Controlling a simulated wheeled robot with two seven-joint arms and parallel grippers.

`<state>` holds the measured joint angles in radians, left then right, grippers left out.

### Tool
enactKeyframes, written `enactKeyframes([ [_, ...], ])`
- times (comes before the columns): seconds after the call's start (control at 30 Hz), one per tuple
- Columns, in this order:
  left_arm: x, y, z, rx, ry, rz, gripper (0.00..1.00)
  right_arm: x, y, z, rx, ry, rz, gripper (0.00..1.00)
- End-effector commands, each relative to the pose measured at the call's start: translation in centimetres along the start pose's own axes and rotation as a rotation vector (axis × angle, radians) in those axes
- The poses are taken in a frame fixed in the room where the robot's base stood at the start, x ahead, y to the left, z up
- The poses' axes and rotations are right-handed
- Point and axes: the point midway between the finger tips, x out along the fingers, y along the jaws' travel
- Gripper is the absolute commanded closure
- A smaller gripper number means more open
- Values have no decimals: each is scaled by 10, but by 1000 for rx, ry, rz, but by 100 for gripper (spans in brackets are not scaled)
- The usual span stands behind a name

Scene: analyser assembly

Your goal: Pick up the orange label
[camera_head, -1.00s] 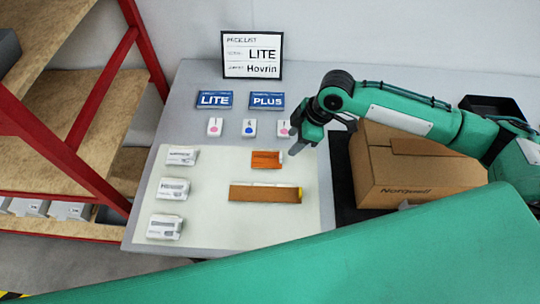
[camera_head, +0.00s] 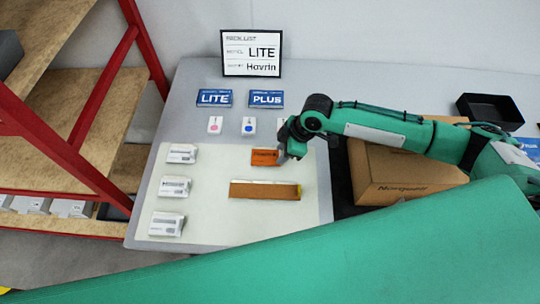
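The orange label (camera_head: 264,157) is a small flat orange piece lying on the pale mat (camera_head: 210,215), above a longer brown strip. My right gripper (camera_head: 283,157) points down at the label's right end, reaching in from the right. Its fingertips are small and partly hidden by the gripper body, so I cannot tell whether they are open or touch the label. My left gripper is not in view. A large green part of my own body covers the lower right of the view.
The brown strip (camera_head: 264,191) lies just below the label. Several white packs, such as one (camera_head: 174,187), line the mat's left side. Blue LITE (camera_head: 214,98) and PLUS (camera_head: 266,98) cards and a picklist sign (camera_head: 251,54) are behind. A cardboard box (camera_head: 400,180) stands at right.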

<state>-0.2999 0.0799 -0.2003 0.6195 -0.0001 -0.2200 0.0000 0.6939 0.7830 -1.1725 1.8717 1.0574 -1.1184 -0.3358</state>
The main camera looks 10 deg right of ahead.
Motion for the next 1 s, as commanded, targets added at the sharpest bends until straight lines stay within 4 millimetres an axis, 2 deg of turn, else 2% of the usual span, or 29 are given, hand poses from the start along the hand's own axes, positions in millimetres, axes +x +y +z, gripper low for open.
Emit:
enactKeyframes([
  [0.03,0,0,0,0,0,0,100,0,0,0,0,0,0,76],
  [0.13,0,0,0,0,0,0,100,0,0,0,0,0,0,96],
  [0.17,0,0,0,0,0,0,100,0,0,0,0,0,0,98],
  [0.47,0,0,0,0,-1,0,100,-1,0,0,0,0,0,99],
  [0.67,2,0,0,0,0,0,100,-11,1,-4,-1,0,1,99],
  [0.87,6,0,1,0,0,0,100,-43,1,-18,-3,2,4,99],
  [1.0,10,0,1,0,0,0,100,-80,1,-34,-4,3,5,99],
])
